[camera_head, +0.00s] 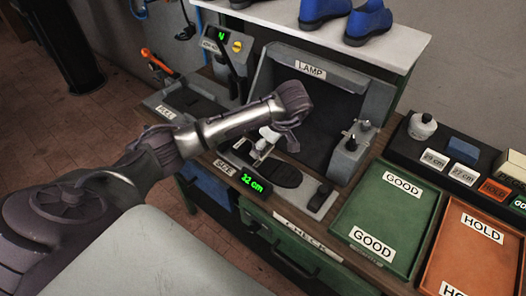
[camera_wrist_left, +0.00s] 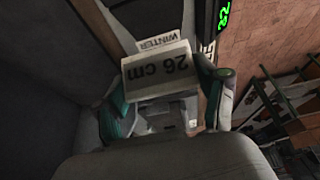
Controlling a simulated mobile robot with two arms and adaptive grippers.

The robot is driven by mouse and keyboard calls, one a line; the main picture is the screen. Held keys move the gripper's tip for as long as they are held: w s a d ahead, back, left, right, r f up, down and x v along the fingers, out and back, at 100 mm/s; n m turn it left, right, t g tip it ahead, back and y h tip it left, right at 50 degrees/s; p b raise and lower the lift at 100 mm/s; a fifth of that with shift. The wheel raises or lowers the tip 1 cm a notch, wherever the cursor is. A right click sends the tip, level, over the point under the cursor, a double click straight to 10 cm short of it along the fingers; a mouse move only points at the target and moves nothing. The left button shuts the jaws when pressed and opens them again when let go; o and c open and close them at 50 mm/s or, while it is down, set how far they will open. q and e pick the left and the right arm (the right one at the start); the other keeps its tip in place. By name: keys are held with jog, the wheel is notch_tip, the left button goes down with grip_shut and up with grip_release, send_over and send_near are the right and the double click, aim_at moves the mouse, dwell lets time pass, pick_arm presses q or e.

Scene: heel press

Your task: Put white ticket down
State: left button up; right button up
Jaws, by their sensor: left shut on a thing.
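The white ticket (camera_wrist_left: 160,68), marked "26 cm", is held between the fingers of my left gripper (camera_wrist_left: 165,98) in the left wrist view; its print appears upside down. In the head view my left gripper (camera_head: 268,142) is over the bench, between the lamp box and the size gauge, largely hidden by my own wrist. A small white piece there may be the ticket, but I cannot tell. The size gauge (camera_head: 285,174) shows a green "22 cm" display (camera_head: 252,183). My right gripper is not in view.
The lamp box (camera_head: 311,70) stands behind my gripper. Right of it lie a green GOOD tray (camera_head: 372,246) and an orange HOLD tray (camera_head: 482,228), both empty where visible. A black rack (camera_head: 419,153) holds "25 cm" and "27 cm" tickets and a white bottle. Blue shoes (camera_head: 368,22) stand on the shelf above.

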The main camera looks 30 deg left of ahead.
aim_at(263, 161)
pick_arm(q)
notch_tip(263, 161, down, 4)
jog(key=shift+s+a+r+p, duration=0.1)
jog(key=shift+r+p, duration=0.05)
jog(key=shift+p, duration=0.65)
jog(key=shift+f, duration=0.25)
jog(key=shift+f, duration=0.2)
jog(key=o, duration=0.8)
jog(key=shift+r, duration=0.15)
